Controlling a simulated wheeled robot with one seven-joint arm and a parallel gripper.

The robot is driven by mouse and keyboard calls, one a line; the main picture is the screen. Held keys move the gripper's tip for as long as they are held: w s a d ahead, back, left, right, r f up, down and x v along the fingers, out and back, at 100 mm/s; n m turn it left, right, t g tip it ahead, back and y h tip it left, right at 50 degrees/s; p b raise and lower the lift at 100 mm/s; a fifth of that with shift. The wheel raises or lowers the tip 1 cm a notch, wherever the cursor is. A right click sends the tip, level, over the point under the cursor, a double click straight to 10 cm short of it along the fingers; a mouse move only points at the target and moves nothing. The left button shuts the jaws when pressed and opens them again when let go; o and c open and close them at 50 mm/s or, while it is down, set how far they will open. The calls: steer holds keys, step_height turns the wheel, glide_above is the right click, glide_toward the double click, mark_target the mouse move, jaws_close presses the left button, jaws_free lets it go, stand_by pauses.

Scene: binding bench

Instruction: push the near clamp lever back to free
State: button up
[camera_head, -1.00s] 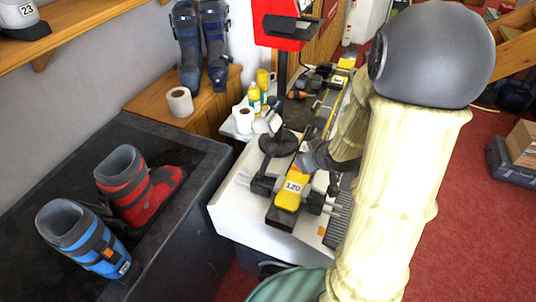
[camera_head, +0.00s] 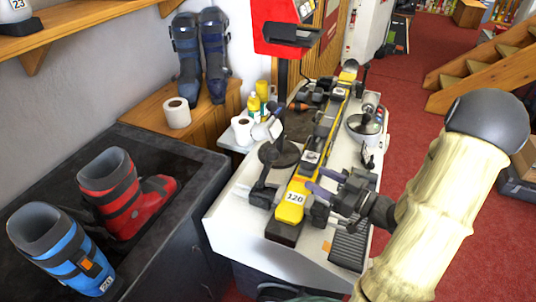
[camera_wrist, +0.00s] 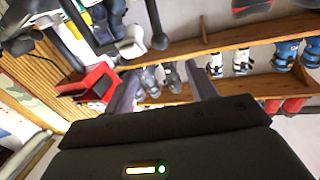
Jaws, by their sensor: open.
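The near clamp (camera_head: 262,193) is a dark block against the left side of the yellow ski (camera_head: 292,207) marked 120, at the near end of the white bench. A dark bar rises from it toward a dark round disc; I take this bar as its lever (camera_head: 266,162), but cannot tell its exact position. My gripper (camera_head: 315,181) is over the right side of the ski, its two purple-grey fingers pointing left, apart from the lever. In the wrist view my gripper (camera_wrist: 163,88) has its fingers wide apart with nothing between them.
A red device (camera_head: 280,25) stands on a post behind the clamp. A round metal appliance (camera_head: 367,122) sits right of the ski. A dark ridged block (camera_head: 348,246) lies at the bench's near right. Red and blue boots (camera_head: 122,190) stand on a dark bench at left.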

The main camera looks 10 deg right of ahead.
mark_target(276, 156)
steer(key=p+x, duration=0.3)
steer(key=x, duration=1.4)
steer(key=shift+w, duration=0.25)
jaws_close()
